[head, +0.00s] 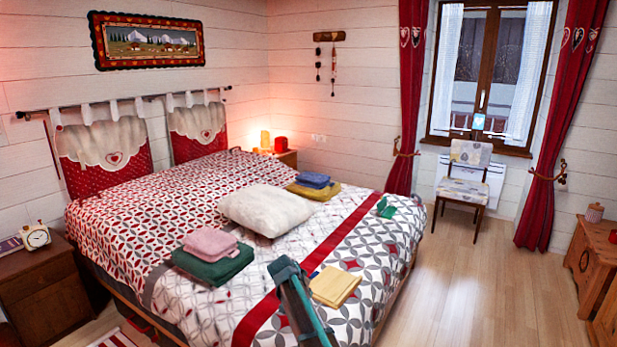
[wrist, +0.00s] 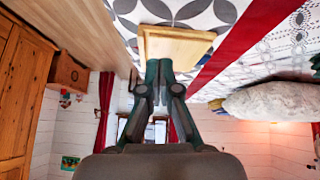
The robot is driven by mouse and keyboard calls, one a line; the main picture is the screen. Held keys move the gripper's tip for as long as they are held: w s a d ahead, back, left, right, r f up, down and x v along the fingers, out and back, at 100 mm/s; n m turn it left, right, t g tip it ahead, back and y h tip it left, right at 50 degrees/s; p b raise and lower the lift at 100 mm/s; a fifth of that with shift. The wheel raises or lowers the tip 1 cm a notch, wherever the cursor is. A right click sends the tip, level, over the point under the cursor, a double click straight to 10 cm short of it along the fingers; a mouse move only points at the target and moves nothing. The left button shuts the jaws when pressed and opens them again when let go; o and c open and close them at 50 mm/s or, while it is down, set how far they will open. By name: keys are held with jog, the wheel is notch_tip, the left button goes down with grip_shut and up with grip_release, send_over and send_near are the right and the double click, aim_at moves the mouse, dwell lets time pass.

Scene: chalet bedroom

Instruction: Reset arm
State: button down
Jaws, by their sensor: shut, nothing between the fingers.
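My gripper (wrist: 158,80) shows in the wrist view with its two dark teal fingers together, shut and empty. Beyond the fingertips in that view is a folded pale yellow cloth (wrist: 185,42) on the bed; I cannot tell how large the gap is. In the head view the same yellow cloth (head: 335,287) lies near the front edge of the bed (head: 370,260). My arm, grey and teal, reaches over the bed just left of it. The fingertips are not clear in the head view.
A pink and green cloth stack (head: 213,255), a white pillow (head: 266,208) and a blue and yellow stack (head: 313,186) lie on the bed. A small green item (head: 386,208) lies near its right edge. A chair (head: 464,180) stands by the window. The floor right of the bed is clear.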

jog(key=s+d+f+n+g, duration=0.1)
jog(key=s+d+f, duration=0.25)
jog(key=s, duration=0.25)
jog(key=s+d+f+n+g+y, duration=0.1)
jog(key=s+d+f, duration=0.25)
jog(key=s, duration=0.25)
jog(key=s+d+f+n+g, duration=0.1)
jog(key=s+d+f, duration=0.2)
jog(key=s+d, duration=0.25)
jog(key=s+d+f+n+g+y, duration=0.1)
jog(key=s+d+f+y, duration=0.15)
jog(key=s, duration=0.85)
jog(key=s+d+f+n+g+y, duration=0.1)
jog(key=s+d+f+n+g, duration=0.15)
jog(key=s, duration=0.75)
jog(key=s+f+g, duration=0.3)
jog(key=s+f, duration=0.6)
jog(key=s, duration=0.5)
jog(key=s+f+g, duration=0.3)
jog(key=s+f, duration=0.7)
jog(key=s, duration=0.5)
jog(key=shift+m, duration=0.35)
